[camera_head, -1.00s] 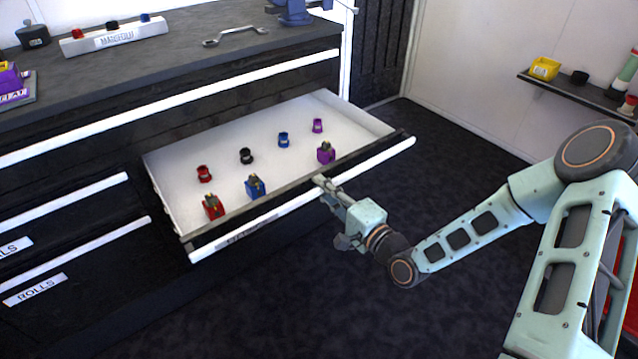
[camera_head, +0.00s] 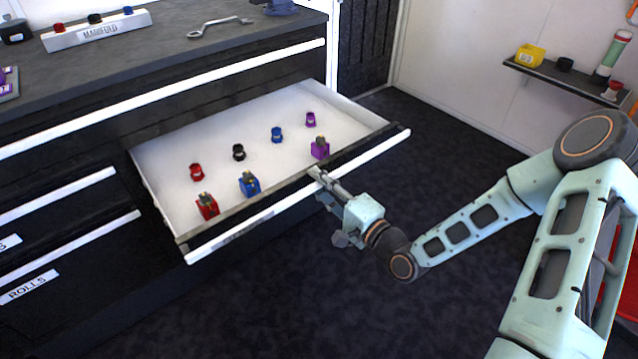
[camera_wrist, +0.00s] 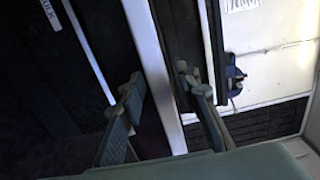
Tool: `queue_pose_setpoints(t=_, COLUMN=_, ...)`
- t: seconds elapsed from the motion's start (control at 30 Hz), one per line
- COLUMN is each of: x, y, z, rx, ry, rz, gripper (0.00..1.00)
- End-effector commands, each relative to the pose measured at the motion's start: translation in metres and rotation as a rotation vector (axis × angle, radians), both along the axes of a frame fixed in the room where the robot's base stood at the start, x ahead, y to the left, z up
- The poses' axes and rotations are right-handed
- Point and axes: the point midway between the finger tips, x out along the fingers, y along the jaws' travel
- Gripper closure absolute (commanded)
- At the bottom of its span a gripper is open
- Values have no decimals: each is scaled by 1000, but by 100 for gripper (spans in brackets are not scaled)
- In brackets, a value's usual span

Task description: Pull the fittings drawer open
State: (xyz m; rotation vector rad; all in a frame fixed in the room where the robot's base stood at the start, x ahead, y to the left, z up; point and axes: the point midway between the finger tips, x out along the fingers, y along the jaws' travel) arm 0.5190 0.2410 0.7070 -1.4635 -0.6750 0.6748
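The fittings drawer (camera_head: 358,112) is pulled well out of the dark cabinet in the head view. It has a white inside, a dark front and a long white handle bar (camera_head: 285,202). The bar also crosses the wrist view (camera_wrist: 150,60). My gripper (camera_head: 318,175) is at the bar, right of its middle. The exact contact is partly hidden.
Several red, black, blue and purple fittings, such as the blue block (camera_head: 249,184), stand in the drawer. The counter holds a wrench (camera_head: 220,27) and a manifold (camera_head: 98,30). A wall shelf (camera_head: 560,78) is at right. The dark floor before the drawer is clear.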

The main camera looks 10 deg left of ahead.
Motion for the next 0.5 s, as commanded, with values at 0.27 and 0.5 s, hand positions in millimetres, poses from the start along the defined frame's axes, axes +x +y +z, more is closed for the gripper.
queue_pose_setpoints(t=0.27, x=0, y=0, z=0, rx=0, ry=0, rz=0, gripper=67)
queue_pose_setpoints(t=0.5, x=-17, y=-22, z=0, rx=0, ry=3, rz=-4, gripper=67)
